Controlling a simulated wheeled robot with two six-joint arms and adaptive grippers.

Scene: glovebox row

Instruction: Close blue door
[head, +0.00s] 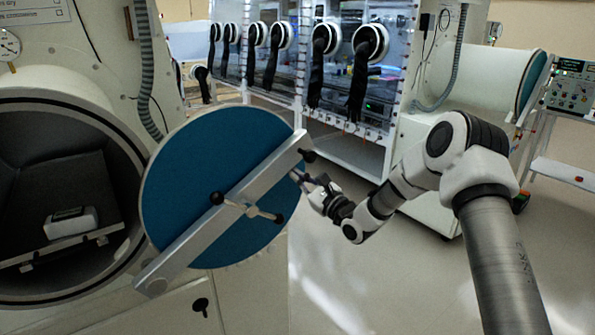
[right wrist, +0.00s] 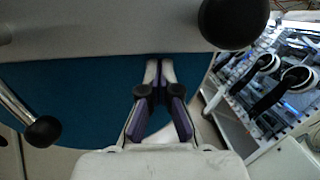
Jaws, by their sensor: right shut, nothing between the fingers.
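The blue round door (head: 190,165) stands open to the right of the round chamber opening (head: 65,195). A grey metal bar (head: 190,240) crosses it diagonally, with a spoked handle with black knobs (head: 250,210) at its middle. My right gripper (head: 304,180) is shut and empty at the door's right edge, close to the upper end of the bar. In the right wrist view, the fingers of the right gripper (right wrist: 160,68) point at the blue door (right wrist: 85,95), just below the grey bar (right wrist: 110,35). I cannot tell whether they touch it. My left gripper is not in view.
Inside the chamber a white object (head: 70,222) lies on a tray (head: 60,252). A row of gloveboxes with black gloves (head: 357,85) stands behind. A white cart (head: 560,172) is at the far right. The floor (head: 390,275) right of the door is clear.

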